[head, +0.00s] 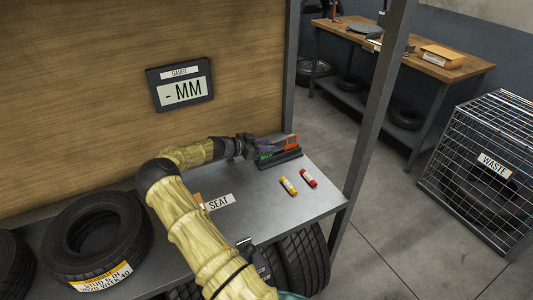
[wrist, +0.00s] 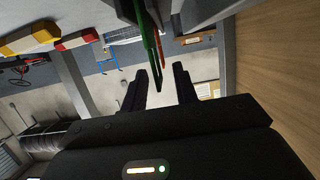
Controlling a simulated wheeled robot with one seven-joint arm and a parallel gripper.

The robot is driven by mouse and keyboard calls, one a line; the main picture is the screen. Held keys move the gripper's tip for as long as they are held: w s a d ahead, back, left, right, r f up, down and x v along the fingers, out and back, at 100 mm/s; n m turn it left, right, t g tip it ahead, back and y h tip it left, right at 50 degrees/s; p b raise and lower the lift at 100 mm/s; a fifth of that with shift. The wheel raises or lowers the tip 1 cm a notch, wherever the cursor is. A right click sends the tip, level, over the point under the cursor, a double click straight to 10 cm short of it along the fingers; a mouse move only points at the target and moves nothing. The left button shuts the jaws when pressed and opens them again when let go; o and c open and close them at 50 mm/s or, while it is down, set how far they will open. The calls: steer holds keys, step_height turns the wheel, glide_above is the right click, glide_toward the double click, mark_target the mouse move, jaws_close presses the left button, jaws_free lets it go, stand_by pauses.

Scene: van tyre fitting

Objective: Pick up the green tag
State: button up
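The green tag (head: 264,155) stands in a dark holder (head: 281,161) on the metal bench, mostly hidden by my gripper in the head view. In the wrist view the green tag (wrist: 151,42) shows nearly edge-on, and its lower end lies in the gap between my fingers. My gripper (wrist: 160,82) is open, with a finger on each side of that gap and no visible grip on the tag. In the head view my gripper (head: 252,146) is at the left end of the holder.
An orange tag (head: 291,142) stands at the holder's right. A yellow stick (head: 289,186) and a red stick (head: 308,179) lie in front. A SEAT label (head: 220,203) is on the bench, and a tyre (head: 97,237) lies at left. A grey post (head: 374,100) rises at right.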

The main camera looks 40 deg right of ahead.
steer(key=shift+x, duration=1.2)
jaws_close()
